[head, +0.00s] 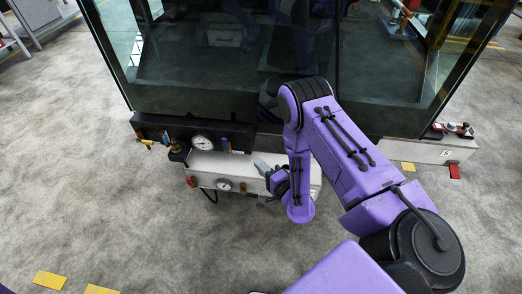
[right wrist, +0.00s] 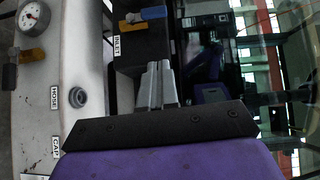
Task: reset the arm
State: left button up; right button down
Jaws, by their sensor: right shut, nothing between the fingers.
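My right arm is purple and reaches forward across the head view. Its gripper (head: 264,168) hangs over the white trolley box at the foot of the cab. In the right wrist view the grey fingers of the right gripper (right wrist: 160,78) are together, with nothing between them. They point at the black panel (right wrist: 138,52) beside the label INLET. My left gripper is not in view.
The white box (head: 232,162) carries a gauge (head: 203,142) and a lower gauge (head: 224,185). The glass cab (head: 230,60) stands close behind. A blue-handled valve (right wrist: 146,15) is ahead of the fingers.

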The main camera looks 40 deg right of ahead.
jog(key=s+f+n+g+h, duration=0.2)
jog(key=s+f+n+g, duration=0.5)
jog(key=s+f, duration=0.2)
jog(key=s+a+f+n+g+h, duration=0.15)
jog(key=s+g, duration=0.25)
jog(key=s, duration=0.5)
jog(key=s+f+n+g, duration=0.1)
jog(key=s+n+g, duration=0.15)
jog(key=s, duration=0.55)
notch_tip(320, 180, up, 15)
jog(key=p, duration=1.4)
jog(key=shift+s+f+g, duration=0.2)
jog(key=shift+s+g, duration=0.05)
jog(key=shift+g, duration=0.2)
